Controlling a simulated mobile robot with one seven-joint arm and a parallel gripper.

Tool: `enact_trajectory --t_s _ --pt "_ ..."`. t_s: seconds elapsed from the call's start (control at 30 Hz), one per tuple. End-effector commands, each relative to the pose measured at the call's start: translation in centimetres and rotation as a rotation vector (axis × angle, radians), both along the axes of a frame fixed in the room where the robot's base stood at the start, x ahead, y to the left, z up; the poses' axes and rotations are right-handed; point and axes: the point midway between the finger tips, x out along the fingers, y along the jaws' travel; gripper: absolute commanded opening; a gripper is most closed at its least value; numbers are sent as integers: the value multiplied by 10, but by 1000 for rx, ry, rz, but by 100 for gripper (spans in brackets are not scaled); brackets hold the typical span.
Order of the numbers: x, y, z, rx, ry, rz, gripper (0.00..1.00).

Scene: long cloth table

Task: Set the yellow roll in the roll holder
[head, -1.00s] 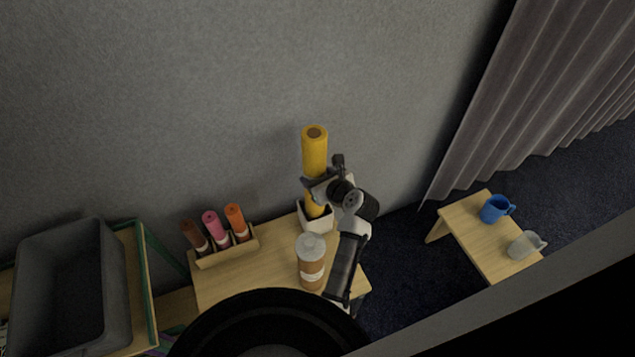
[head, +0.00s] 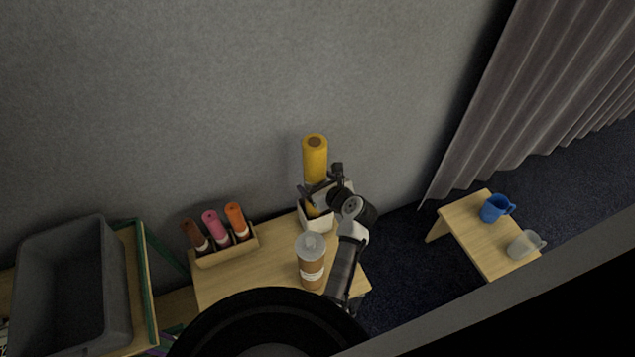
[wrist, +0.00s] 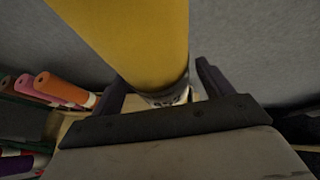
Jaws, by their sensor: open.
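The yellow roll (head: 315,158) stands upright in the head view, its lower end inside the white square roll holder (head: 318,226) at the back right of the wooden table. In the wrist view the yellow roll (wrist: 140,35) fills the upper middle, and part of the pale holder shows below it. My gripper (head: 312,192) is at the roll's lower part, just above the holder. In the wrist view my gripper (wrist: 165,88) has its dark fingers apart, one on each side of the roll. Whether the roll touches the holder's floor is hidden.
A clear-lidded brown cup (head: 311,262) stands in front of the holder. A wooden rack (head: 226,254) with brown, pink and orange rolls is to the left. A grey bin (head: 72,240) is at far left. A low stool (head: 470,228) with two mugs is at right.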

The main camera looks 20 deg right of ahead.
Motion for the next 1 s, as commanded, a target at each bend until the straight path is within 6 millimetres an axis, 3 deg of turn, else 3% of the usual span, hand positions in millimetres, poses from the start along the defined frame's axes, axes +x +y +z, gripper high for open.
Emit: enact_trajectory --t_s 0.23,0.7,1.0 --pt "-12 -2 8 1 -1 -1 79" --pt "-91 -19 52 -1 -1 -3 79" --pt "-104 -20 60 0 0 0 79"
